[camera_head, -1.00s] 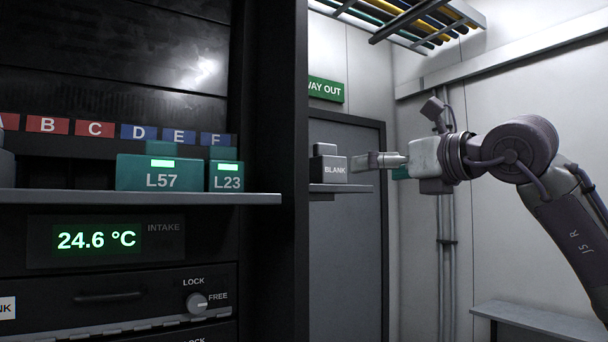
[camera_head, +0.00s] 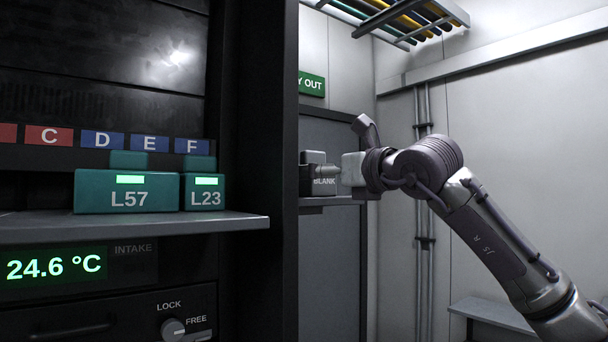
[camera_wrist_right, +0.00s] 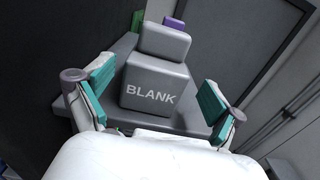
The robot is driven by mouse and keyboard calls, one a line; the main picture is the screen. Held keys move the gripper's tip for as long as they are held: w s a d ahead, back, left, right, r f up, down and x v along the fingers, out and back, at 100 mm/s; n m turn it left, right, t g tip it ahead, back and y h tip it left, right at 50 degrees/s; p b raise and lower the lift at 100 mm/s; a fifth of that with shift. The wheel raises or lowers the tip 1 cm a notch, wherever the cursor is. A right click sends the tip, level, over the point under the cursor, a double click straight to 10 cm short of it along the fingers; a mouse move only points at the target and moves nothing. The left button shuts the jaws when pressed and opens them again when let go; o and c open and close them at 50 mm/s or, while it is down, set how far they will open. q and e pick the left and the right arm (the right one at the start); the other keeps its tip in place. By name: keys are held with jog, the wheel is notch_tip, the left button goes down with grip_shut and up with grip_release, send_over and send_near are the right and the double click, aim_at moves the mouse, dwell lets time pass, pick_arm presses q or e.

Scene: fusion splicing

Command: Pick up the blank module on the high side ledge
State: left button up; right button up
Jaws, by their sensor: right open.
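The blank module (camera_head: 325,184) is a grey block lettered BLANK with a smaller grey block on top. It sits on the high side ledge (camera_head: 332,201), partly hidden behind my right gripper (camera_head: 312,163) in the head view. In the right wrist view the blank module (camera_wrist_right: 155,88) stands ahead, between the two teal-padded fingers of my right gripper (camera_wrist_right: 158,95). The fingers are spread wide, with a gap on each side of the module. My left gripper is not in view.
Teal modules L57 (camera_head: 128,193) and L23 (camera_head: 204,192) sit on the rack shelf (camera_head: 130,229) at the left. The dark rack post (camera_head: 262,130) stands close left of the ledge. Green and purple pieces (camera_wrist_right: 176,22) show behind the module in the wrist view.

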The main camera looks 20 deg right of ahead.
jog(key=x, duration=0.1)
jog(key=p+x, duration=0.2)
jog(key=shift+w+a+r, duration=0.15)
jog(key=shift+a+r, duration=0.15)
jog(key=shift+w+a+f, duration=0.15)
jog(key=shift+w+f, duration=0.1)
jog(key=shift+w, duration=0.15)
jog(key=shift+s, duration=0.15)
jog(key=shift+c, duration=0.5)
jog(key=shift+r, duration=0.1)
jog(key=shift+c, duration=1.3)
jog(key=c, duration=0.9)
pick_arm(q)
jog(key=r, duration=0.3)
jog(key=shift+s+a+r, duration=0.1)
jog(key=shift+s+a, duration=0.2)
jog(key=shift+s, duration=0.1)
pick_arm(e)
jog(key=shift+c, duration=0.2)
